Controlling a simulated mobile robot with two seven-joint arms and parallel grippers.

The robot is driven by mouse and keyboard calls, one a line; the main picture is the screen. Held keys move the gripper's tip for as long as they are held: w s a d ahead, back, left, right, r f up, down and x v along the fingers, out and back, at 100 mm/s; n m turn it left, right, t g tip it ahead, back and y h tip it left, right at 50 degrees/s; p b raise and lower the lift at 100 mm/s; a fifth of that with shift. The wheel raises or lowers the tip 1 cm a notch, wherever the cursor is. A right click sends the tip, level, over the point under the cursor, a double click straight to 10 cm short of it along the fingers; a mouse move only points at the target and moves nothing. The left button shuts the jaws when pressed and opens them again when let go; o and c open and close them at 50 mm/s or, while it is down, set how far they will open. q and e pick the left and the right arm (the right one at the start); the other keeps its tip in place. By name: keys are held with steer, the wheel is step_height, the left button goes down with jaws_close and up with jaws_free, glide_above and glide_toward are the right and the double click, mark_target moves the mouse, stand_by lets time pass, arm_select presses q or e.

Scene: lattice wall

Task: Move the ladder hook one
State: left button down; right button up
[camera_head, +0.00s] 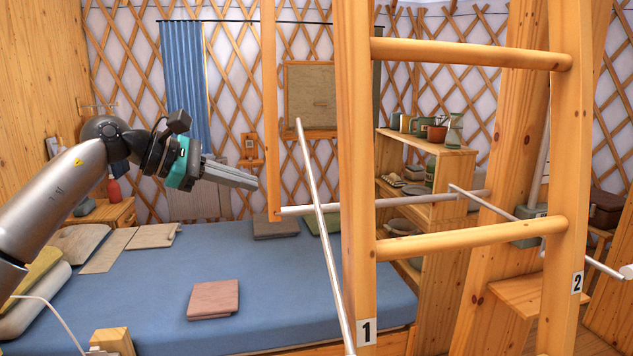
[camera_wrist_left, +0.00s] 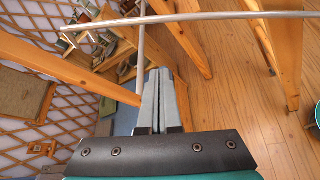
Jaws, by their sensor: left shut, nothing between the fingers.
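A wooden ladder (camera_head: 357,130) stands close in front, its left rail labelled 1 and its right rail labelled 2. A long grey rod (camera_head: 322,222) slants down in front of its left side. A thicker pale rod (camera_head: 400,202) lies nearly level across behind the left rail. A thin rod (camera_head: 500,212) slopes to the right rail. I cannot tell which part is hook one. My left gripper (camera_head: 256,183) is shut and empty, left of the ladder and apart from the rods. In the left wrist view its closed fingers (camera_wrist_left: 161,76) point toward a rod (camera_wrist_left: 215,16). My right gripper is not in view.
A blue bed (camera_head: 150,285) with a folded pink cloth (camera_head: 214,299) lies below my left arm. A wooden shelf (camera_head: 440,165) with pots stands behind the ladder. A lattice wall (camera_head: 240,60) closes the back. The air between gripper and ladder is narrow.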

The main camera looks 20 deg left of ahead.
arm_select(q)
steer(key=w+d+p, duration=0.2)
steer(key=w+d, duration=0.4)
steer(key=d, duration=0.1)
steer(key=shift+w+d+f+p, duration=0.15)
steer(key=shift+f+p, duration=0.2)
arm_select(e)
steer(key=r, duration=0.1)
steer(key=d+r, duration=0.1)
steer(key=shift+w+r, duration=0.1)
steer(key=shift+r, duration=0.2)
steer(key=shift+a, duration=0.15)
